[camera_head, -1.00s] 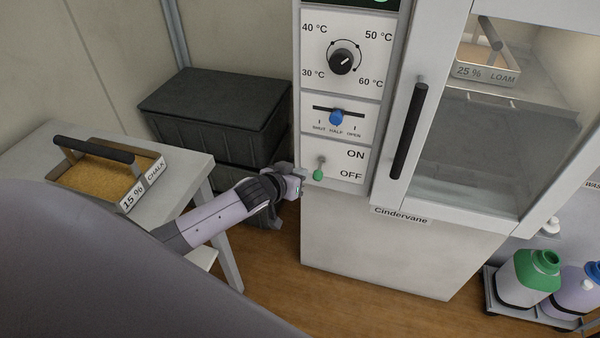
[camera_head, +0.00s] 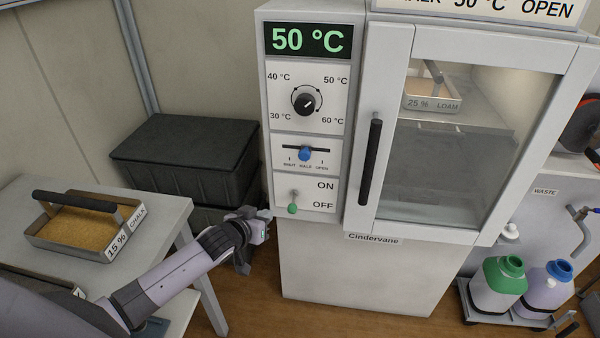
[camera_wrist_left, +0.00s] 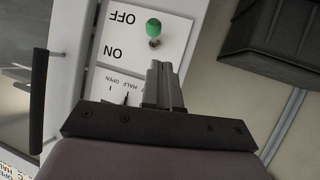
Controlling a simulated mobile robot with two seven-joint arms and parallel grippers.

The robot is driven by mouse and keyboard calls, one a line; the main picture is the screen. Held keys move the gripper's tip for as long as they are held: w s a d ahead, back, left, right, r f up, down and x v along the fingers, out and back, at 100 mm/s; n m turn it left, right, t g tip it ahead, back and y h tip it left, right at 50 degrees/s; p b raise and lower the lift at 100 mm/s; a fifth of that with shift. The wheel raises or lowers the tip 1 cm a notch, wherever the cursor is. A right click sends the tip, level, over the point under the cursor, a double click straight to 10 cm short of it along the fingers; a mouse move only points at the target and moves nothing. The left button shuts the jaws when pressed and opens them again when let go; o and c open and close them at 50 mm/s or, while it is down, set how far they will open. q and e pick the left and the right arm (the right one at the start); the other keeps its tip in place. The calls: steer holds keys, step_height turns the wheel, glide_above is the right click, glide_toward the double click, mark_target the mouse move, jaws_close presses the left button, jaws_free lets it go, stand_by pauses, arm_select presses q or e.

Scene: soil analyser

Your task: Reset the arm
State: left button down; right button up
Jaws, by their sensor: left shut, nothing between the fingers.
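My left arm comes in from the lower left in the head view, and its gripper (camera_head: 266,213) is beside the oven's control panel, just left of the green-tipped ON/OFF switch (camera_head: 292,208). In the left wrist view the left gripper (camera_wrist_left: 160,66) is shut and empty, its fingers side by side. The switch also shows there (camera_wrist_left: 153,28), its green tip beyond the fingertips on the OFF side. Its lever points down to OFF in the head view. My right gripper is not in view.
The Cindervane oven (camera_head: 360,270) has a closed glass door with a black handle (camera_head: 370,162). Its display (camera_head: 306,39) reads 50 °C. A chalk tray (camera_head: 75,228) rests on the left table (camera_head: 170,212). A black bin (camera_head: 185,155) stands behind my arm. Bottles (camera_head: 497,285) stand lower right.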

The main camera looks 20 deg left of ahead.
arm_select(q)
steer(key=s+d+f+m, duration=0.1)
steer(key=s+d+f, duration=0.1)
steer(key=s, duration=0.7)
steer(key=s+d+f+m+g+h, duration=0.1)
steer(key=s+d+f, duration=0.1)
steer(key=s+d, duration=0.3)
steer(key=s+d+f+m+g, duration=0.1)
steer(key=s+d+f, duration=0.1)
steer(key=s, duration=1)
steer(key=shift+s+d+f, duration=0.2)
steer(key=shift+s+d, duration=0.15)
steer(key=shift+d, duration=0.45)
